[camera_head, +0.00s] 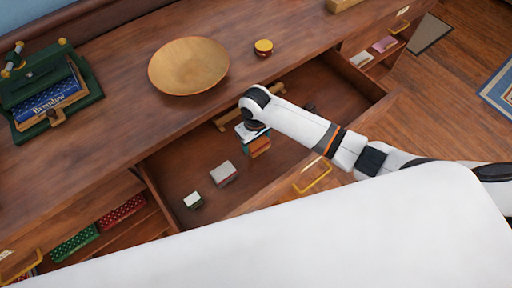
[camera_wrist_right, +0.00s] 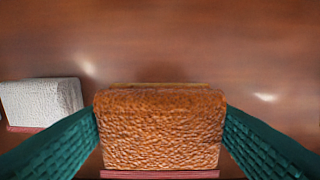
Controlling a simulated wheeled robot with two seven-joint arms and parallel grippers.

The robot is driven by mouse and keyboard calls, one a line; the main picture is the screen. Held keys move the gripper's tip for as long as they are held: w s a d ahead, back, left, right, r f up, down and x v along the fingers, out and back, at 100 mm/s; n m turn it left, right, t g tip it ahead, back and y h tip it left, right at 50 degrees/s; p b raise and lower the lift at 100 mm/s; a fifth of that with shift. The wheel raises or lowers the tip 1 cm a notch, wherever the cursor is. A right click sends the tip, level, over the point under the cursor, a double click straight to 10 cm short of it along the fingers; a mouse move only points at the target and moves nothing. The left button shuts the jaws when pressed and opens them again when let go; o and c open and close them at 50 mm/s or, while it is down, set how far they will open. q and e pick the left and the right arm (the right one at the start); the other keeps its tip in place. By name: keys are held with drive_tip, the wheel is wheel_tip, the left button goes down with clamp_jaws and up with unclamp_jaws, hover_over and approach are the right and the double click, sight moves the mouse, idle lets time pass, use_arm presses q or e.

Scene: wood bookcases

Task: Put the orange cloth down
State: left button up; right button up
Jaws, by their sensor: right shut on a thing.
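The orange cloth (camera_wrist_right: 160,130) is a folded, textured block between the two teal fingers of my right gripper (camera_head: 256,140). The fingers press on its left and right sides. The cloth also shows under the gripper in the head view (camera_head: 261,148), over the open drawer (camera_head: 178,174). A dark red layer shows along its lower edge in the wrist view. I cannot tell whether its underside touches the drawer bottom. My left gripper is out of view.
A white folded cloth (camera_wrist_right: 42,100) lies left of the orange one, and a smaller pale block (camera_head: 193,200) lies nearer the drawer's left end. A wooden bowl (camera_head: 188,66) and yellow-lidded jar (camera_head: 263,47) stand on the top. Bare drawer floor surrounds the cloths.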

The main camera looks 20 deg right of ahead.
sight(256, 148)
wheel_tip(256, 148, down, 4)
drive_tip(key=shift+f, duration=0.1)
idle(0.4)
drive_tip(key=shift+f, duration=0.2)
drive_tip(key=o, duration=0.9)
wheel_tip(256, 148, up, 12)
drive_tip(key=shift+r+p, duration=0.2)
drive_tip(key=shift+p, duration=0.25)
